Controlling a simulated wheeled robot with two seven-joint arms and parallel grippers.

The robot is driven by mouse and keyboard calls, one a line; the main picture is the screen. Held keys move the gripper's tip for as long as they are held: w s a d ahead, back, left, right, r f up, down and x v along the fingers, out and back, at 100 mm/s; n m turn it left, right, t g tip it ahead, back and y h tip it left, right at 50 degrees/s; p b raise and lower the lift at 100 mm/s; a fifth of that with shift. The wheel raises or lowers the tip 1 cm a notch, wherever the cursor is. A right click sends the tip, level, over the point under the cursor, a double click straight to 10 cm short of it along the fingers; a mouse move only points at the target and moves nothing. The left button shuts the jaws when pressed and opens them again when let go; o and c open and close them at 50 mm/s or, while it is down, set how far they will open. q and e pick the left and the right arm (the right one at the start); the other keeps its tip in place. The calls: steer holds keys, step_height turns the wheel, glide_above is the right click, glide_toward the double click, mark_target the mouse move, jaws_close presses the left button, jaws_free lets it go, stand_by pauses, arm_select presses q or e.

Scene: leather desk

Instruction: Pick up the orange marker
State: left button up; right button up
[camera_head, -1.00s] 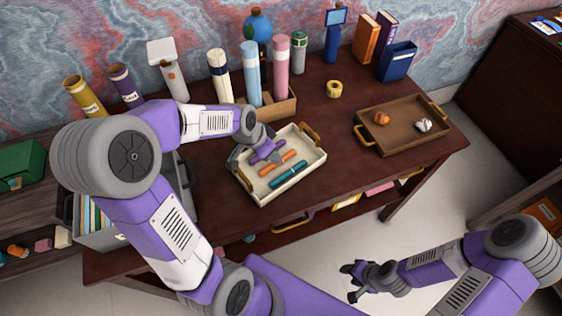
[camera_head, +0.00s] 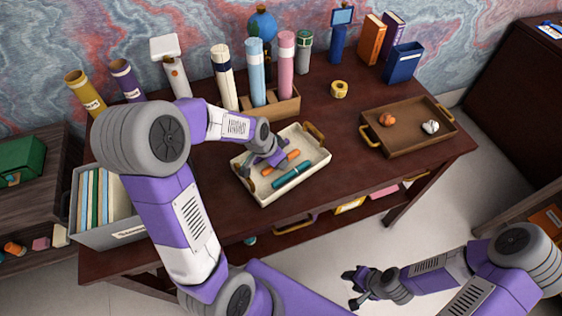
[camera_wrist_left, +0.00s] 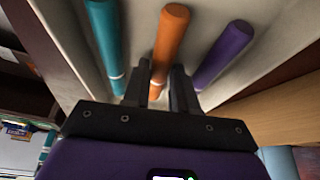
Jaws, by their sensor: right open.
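The orange marker (camera_head: 281,161) lies in the cream tray (camera_head: 309,175) on the desk. A teal marker (camera_head: 292,175) lies in front of it, and a purple marker (camera_wrist_left: 228,50) lies on its other side. My left gripper (camera_head: 272,162) is down in the tray over the orange marker. In the left wrist view its two fingers (camera_wrist_left: 160,82) stand close on either side of the orange marker (camera_wrist_left: 170,35); whether they press on it I cannot tell. My right gripper (camera_head: 352,288) is open and empty, off the desk's front edge.
A wooden tray (camera_head: 408,148) with an orange and a white crumpled ball stands at the right. A wooden holder (camera_head: 285,108) with tall tubes is behind the cream tray. A grey file box (camera_head: 88,235) is at the left. The desk between the trays is mostly clear.

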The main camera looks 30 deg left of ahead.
arm_select(q)
jaws_close()
